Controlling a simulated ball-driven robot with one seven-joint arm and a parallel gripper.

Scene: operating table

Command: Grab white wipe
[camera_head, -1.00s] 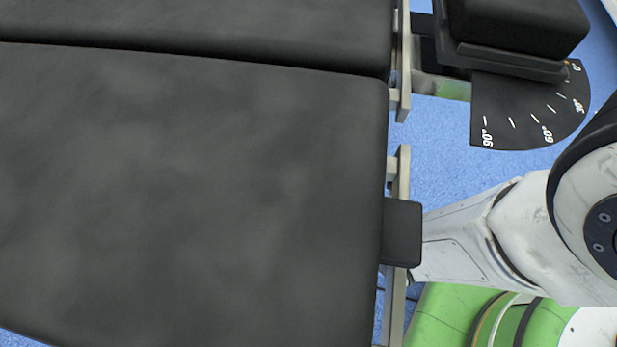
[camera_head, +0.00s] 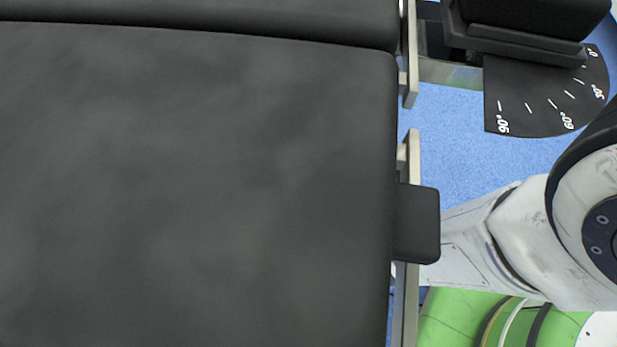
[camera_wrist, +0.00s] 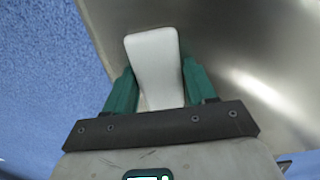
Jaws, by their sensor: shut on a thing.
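The white wipe (camera_wrist: 155,66) is a pale, flat block in the middle of the wrist view. My gripper (camera_wrist: 157,88) has its two green fingers on either side of it and is shut on it. The wipe's near end lies between the fingers and its far end sticks out past them. Behind it is a smooth grey metal surface; I cannot tell whether the wipe touches it. In the head view neither the wipe nor my gripper shows, only part of my arm at the right.
The black padded operating table (camera_head: 200,180) fills most of the head view, with a metal side rail (camera_head: 411,170) along its right edge. A black angle-marked plate (camera_head: 545,95) sits at the upper right. Blue floor (camera_head: 460,125) shows between. A metal surface (camera_wrist: 235,50) spans the wrist view's right.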

